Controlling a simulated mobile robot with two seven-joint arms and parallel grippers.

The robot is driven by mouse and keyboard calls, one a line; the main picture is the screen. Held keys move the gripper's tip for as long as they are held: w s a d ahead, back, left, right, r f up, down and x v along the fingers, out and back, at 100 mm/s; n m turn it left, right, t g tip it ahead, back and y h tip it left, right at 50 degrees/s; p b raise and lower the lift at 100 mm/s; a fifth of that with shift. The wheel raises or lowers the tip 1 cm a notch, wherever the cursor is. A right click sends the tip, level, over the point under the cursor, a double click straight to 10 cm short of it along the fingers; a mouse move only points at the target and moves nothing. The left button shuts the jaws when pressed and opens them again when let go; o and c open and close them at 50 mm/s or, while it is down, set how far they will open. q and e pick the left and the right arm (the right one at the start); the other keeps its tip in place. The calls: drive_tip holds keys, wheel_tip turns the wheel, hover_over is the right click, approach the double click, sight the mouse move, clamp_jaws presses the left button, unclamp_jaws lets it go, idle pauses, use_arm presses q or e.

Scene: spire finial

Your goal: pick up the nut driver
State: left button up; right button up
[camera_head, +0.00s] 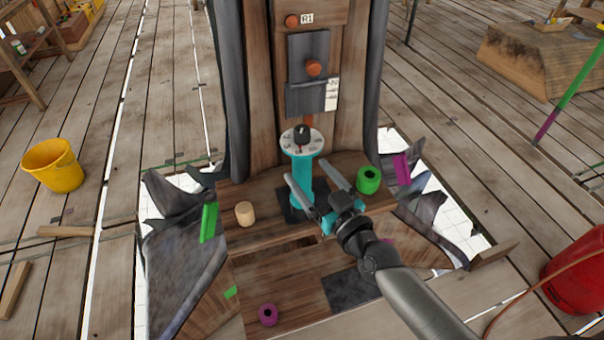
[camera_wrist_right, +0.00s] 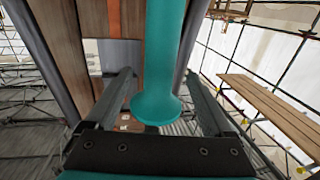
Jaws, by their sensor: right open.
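An upright teal post (camera_head: 302,180) with a pale round disc (camera_head: 302,141) and a black knob on top stands on the wooden ledge; I take it to be the nut driver, though I cannot be sure. In the right wrist view the teal shaft (camera_wrist_right: 165,60) ends in a wider rounded foot. My right gripper (camera_head: 308,172) reaches in from the lower right with its fingers apart. In the right wrist view, the teal shaft shows between the open fingers (camera_wrist_right: 158,76); I cannot tell whether either finger touches it. My left gripper is not in view.
On the ledge (camera_head: 262,238) stand a tan wooden cylinder (camera_head: 245,214) at left and a green hollow cylinder (camera_head: 369,180) at right. A purple ring (camera_head: 267,314) lies on the lower board. A wooden panel with orange knobs (camera_head: 313,68) rises close behind the post.

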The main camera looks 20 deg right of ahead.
drive_tip(key=f+b+x, duration=0.1)
drive_tip(key=x, duration=0.6)
drive_tip(key=shift+c, duration=0.4)
clamp_jaws()
drive_tip(key=shift+w+d+r, duration=0.1)
drive_tip(key=shift+r, duration=0.1)
idle(0.5)
